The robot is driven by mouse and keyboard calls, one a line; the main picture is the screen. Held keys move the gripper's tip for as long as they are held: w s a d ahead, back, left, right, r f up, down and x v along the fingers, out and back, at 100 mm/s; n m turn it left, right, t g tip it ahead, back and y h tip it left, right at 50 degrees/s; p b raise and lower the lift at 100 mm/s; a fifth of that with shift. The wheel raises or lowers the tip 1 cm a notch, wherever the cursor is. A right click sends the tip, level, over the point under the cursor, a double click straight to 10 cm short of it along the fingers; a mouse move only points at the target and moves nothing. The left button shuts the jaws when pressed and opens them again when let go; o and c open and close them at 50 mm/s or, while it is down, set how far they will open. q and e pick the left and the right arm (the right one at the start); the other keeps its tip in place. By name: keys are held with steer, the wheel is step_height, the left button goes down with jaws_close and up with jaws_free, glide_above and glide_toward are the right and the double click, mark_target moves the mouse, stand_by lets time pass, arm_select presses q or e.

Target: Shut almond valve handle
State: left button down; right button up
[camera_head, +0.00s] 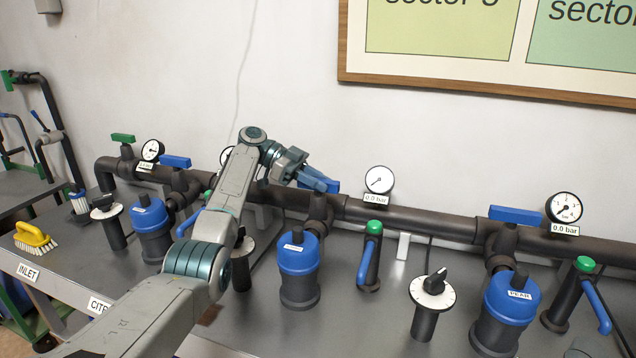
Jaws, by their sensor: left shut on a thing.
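The almond valve's blue handle (332,186) is on the dark main pipe, above the middle blue-capped filter (298,252), whose small label is hard to read. My left gripper (316,181) reaches over the pipe from the left and is shut on this handle. The fingers cover part of the handle, so its exact angle is hard to tell. My right gripper is not in view.
Blue valve handles (175,161) (515,215) lie along the pipe on both sides. A 0.0 bar gauge (379,180) stands right of my gripper. A dial (432,291) and the pear filter (510,298) stand at right. My left arm hides some bench.

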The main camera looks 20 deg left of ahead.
arm_select(q)
steer(key=shift+f, duration=0.1)
steer(key=c, duration=1.3)
jaws_free()
steer(key=shift+a, duration=0.1)
steer(key=shift+b+v, duration=0.55)
steer(key=shift+v, duration=4.75)
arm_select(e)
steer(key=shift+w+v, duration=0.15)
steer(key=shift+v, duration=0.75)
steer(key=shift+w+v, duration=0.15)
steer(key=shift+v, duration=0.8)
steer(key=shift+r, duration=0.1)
